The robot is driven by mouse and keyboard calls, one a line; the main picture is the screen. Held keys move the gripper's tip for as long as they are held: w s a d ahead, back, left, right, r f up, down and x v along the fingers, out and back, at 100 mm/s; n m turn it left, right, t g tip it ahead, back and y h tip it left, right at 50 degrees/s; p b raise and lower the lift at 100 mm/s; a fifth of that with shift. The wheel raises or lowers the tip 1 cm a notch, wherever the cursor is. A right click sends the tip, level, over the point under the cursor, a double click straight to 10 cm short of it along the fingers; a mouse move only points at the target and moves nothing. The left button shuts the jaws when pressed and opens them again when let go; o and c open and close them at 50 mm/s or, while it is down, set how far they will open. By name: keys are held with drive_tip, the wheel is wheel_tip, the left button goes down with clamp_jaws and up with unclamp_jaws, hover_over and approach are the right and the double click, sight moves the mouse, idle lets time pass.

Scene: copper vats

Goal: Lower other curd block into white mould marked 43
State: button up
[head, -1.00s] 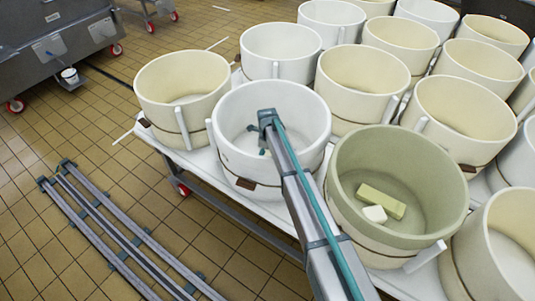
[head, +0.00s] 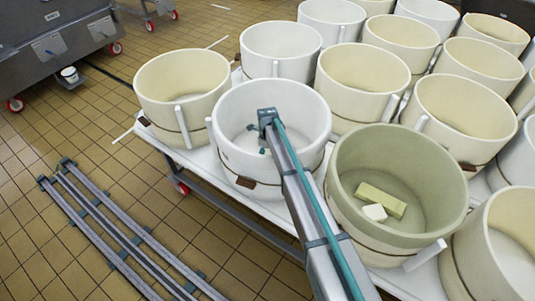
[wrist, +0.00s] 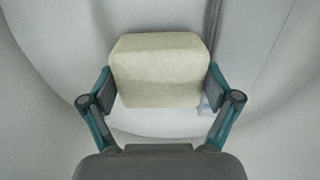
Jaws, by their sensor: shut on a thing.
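In the wrist view, my gripper (wrist: 160,86) is shut on a pale cream curd block (wrist: 160,58), with one teal finger on each side. Smooth white walls and a curved edge lie behind and around the block. In the head view, my arm reaches over the white mould (head: 228,140), and a bit of teal gripper shows inside its opening. The held block is hidden there by my arm. I cannot tell whether the block touches the mould floor. The mould has a brown tag (head: 240,181) whose marking is too small to read.
A greenish mould (head: 350,200) to the right holds a yellow-green block (head: 388,197) and a small white block (head: 374,212). A cream mould (head: 165,105) stands close on the left. Several more white and cream moulds crowd the table behind. Grey rails (head: 115,228) cross the lower left.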

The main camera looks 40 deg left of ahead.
drive_tip(key=shift+f, duration=0.45)
idle(0.3)
drive_tip(key=o, duration=1.2)
